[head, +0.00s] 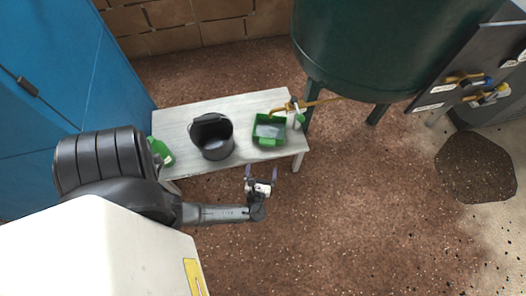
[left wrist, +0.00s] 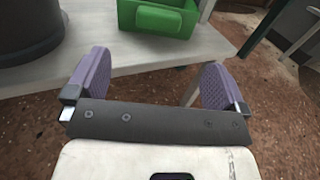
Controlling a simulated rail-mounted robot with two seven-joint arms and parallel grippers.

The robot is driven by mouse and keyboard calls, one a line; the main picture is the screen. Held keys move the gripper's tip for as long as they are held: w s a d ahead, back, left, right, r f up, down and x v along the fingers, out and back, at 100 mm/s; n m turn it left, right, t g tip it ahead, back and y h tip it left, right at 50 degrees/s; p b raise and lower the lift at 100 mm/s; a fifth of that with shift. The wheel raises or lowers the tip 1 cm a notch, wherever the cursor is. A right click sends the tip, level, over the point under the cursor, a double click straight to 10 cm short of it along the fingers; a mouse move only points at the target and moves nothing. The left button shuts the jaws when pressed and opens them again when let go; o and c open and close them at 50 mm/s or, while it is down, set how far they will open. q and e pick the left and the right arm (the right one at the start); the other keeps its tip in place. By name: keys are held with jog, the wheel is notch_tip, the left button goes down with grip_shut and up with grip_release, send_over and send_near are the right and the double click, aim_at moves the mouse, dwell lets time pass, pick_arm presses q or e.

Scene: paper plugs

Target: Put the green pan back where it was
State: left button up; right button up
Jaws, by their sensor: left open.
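The green pan (head: 268,130) is a small open box on the white bench (head: 183,118), near its right end. It also shows at the top of the left wrist view (left wrist: 158,18), with its green front facing me. My left gripper (head: 261,174) is open and empty, just off the bench's front edge and a little in front of the pan. Its two purple finger pads (left wrist: 155,80) stand wide apart in the left wrist view, with nothing between them. My right gripper is not in view.
A black bucket (head: 217,143) stands on the bench left of the pan. A green bottle (head: 160,152) is at the bench's left end. A large green tank (head: 362,50) with a yellow-handled tap stands behind right. The speckled floor (head: 350,220) in front is clear.

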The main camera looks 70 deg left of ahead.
pick_arm(q)
jog(key=s+d+r+n+g+h, duration=0.3)
jog(key=s+d+r+n+h, duration=0.1)
jog(key=d+r+n+h, duration=0.3)
jog(key=s+d+r+n+g+h, duration=0.3)
jog(key=d+r+n+h, duration=0.5)
jog(key=n, duration=0.7)
notch_tip(320, 180, up, 3)
jog(key=shift+s+d+f+n, duration=0.2)
jog(key=shift+s+n, duration=0.1)
jog(key=shift+s, duration=0.2)
